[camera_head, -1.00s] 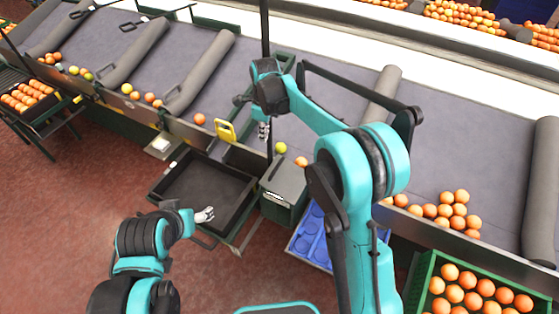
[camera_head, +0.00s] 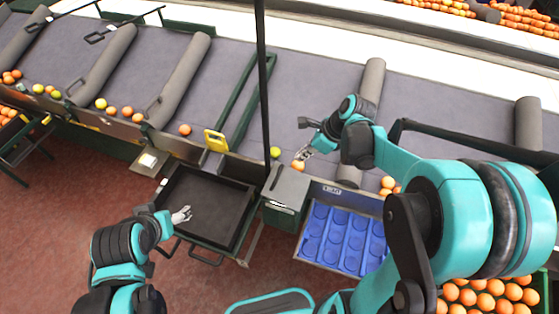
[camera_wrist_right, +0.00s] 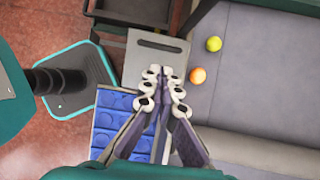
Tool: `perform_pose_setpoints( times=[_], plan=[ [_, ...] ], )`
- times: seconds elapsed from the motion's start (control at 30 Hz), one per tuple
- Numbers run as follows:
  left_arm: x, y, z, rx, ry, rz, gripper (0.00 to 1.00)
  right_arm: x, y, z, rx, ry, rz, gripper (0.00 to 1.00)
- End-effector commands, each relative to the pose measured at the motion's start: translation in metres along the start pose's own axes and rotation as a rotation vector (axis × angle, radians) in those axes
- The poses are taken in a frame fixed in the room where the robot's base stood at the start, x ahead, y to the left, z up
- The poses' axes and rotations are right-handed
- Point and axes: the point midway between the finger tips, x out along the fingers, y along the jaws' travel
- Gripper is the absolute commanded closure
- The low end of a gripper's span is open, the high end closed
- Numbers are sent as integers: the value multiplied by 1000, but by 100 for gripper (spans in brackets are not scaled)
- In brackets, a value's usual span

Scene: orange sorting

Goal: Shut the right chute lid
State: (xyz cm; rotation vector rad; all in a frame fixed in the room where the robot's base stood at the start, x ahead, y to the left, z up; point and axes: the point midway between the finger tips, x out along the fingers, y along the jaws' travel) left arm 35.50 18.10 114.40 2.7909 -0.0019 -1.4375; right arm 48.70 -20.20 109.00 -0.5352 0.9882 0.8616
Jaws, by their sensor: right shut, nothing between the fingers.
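I cannot tell for certain which part is the right chute lid. A grey box top with a slot (camera_head: 290,185) stands between the black tray and the blue tray. It also shows in the right wrist view (camera_wrist_right: 155,58), just beyond my fingertips. My right gripper (camera_head: 305,153) is shut and empty, above the belt's front edge near an orange (camera_head: 298,166). In the right wrist view its fingertips (camera_wrist_right: 163,78) are together, appearing over the box's near end. My left gripper (camera_head: 181,215) is over the black tray; its jaw opening is unclear.
The black tray (camera_head: 168,212) is left of the box, and the blue tray (camera_head: 345,232) is right of it. A yellow handle (camera_head: 215,141) stands at the belt edge. A dark upright post (camera_head: 261,80) rises behind the box. A yellow-green fruit (camera_head: 275,152) lies on the belt.

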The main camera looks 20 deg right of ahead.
Motion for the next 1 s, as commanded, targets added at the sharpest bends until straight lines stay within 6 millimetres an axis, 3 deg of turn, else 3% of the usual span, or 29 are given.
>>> perform_pose_setpoints(
  times=[0.17,0.6,0.8,1.0],
  plan=[
    [7,0,5,0,0,0,27,25,0,-1,-2,0,0,100],
    [26,0,19,0,0,0,27,115,0,-1,-2,1,1,100],
    [30,0,22,0,0,0,27,134,0,0,-1,2,1,100],
    [30,0,22,0,0,0,27,138,0,0,0,2,0,100]
  ],
)
